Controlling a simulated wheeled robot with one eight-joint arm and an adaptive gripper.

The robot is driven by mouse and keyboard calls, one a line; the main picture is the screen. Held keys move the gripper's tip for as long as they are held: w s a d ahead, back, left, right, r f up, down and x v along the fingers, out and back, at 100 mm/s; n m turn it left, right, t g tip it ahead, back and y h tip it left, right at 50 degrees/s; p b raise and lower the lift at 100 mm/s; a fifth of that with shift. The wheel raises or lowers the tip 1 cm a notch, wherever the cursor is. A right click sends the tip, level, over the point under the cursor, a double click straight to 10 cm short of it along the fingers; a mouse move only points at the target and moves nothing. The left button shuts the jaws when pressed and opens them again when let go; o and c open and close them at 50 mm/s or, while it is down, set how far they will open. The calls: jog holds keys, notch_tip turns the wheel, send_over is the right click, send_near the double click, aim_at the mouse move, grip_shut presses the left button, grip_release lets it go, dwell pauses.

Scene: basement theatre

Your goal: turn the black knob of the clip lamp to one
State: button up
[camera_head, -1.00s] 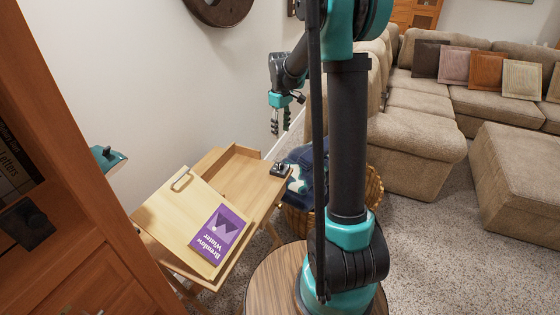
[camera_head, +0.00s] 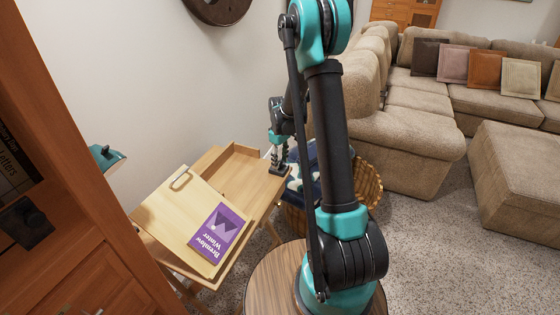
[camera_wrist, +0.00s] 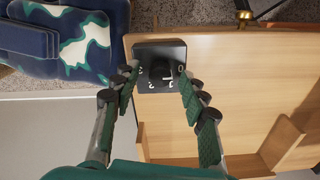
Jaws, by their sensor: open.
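A small black box (camera_wrist: 147,47) with a dark round knob (camera_wrist: 162,72) and white markings lies at the edge of the wooden desk in the wrist view. The knob's pointing direction is too dark to read. In the head view the box is mostly hidden behind my gripper (camera_head: 278,165). My gripper (camera_wrist: 158,78) is open above the box, its green-padded fingers on either side of the knob with a gap between them. I cannot tell whether either finger touches it. A teal lamp head (camera_head: 108,157) shows beside the cabinet at the left.
The desk (camera_head: 258,184) has a raised lid with a purple book (camera_head: 218,233) on it. A wicker basket (camera_head: 368,190) with a blue patterned cloth (camera_wrist: 58,45) stands beside the desk. A wooden cabinet (camera_head: 70,200) is at the left. Sofas stand at the right.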

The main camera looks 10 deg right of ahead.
jog(key=shift+f, duration=0.15)
jog(key=shift+c, duration=0.3)
grip_shut()
jog(key=shift+m, duration=0.3)
jog(key=m, duration=0.5)
jog(key=shift+m, duration=0.3)
jog(key=m, duration=0.5)
jog(key=shift+m, duration=0.4)
